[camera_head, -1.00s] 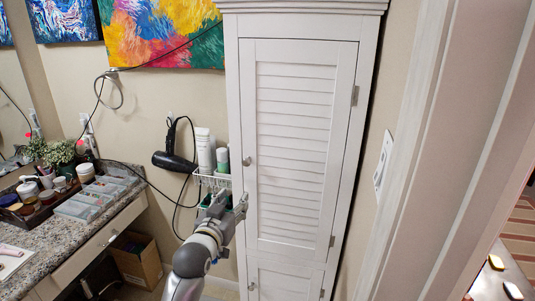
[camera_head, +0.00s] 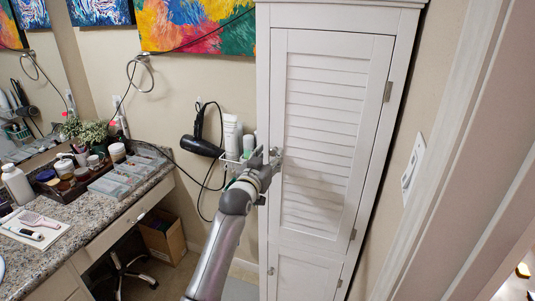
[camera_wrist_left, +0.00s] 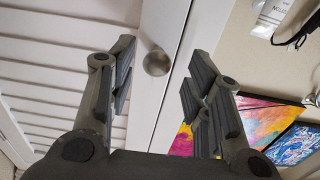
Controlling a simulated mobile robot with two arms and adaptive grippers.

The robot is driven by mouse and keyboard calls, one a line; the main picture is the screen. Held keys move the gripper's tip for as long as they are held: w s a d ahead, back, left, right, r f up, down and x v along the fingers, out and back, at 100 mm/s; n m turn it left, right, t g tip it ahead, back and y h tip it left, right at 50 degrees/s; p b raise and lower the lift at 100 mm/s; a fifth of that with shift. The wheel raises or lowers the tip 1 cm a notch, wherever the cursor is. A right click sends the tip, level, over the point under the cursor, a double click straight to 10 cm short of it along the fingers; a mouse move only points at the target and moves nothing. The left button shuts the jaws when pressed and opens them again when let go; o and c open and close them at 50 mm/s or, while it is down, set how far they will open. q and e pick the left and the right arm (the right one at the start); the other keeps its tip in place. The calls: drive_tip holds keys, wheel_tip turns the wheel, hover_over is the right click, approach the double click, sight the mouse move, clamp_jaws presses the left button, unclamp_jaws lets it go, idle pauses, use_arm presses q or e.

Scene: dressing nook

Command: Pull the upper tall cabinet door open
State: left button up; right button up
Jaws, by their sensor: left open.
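The tall white cabinet has an upper louvered door (camera_head: 318,130), which is shut in its frame with hinges on its right edge. Its round metal knob (camera_wrist_left: 156,63) sits near the door's left edge and shows between my fingers in the left wrist view. My left gripper (camera_head: 268,158) is at the door's left edge at knob height. In the left wrist view it is open (camera_wrist_left: 160,85), with one finger on each side of the knob and not closed on it. In the head view the gripper hides the knob. My right gripper is not in view.
A lower cabinet door (camera_head: 305,272) is below. A wire rack with bottles (camera_head: 232,140) and a black hair dryer (camera_head: 202,140) hang on the wall to the left. A granite counter (camera_head: 95,205) with toiletries stands at left. A door frame (camera_head: 470,140) is close at right.

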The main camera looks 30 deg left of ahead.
use_arm(q)
drive_tip(key=shift+w+a, duration=0.1)
drive_tip(key=shift+w, duration=0.4)
drive_tip(key=shift+c, duration=0.4)
clamp_jaws()
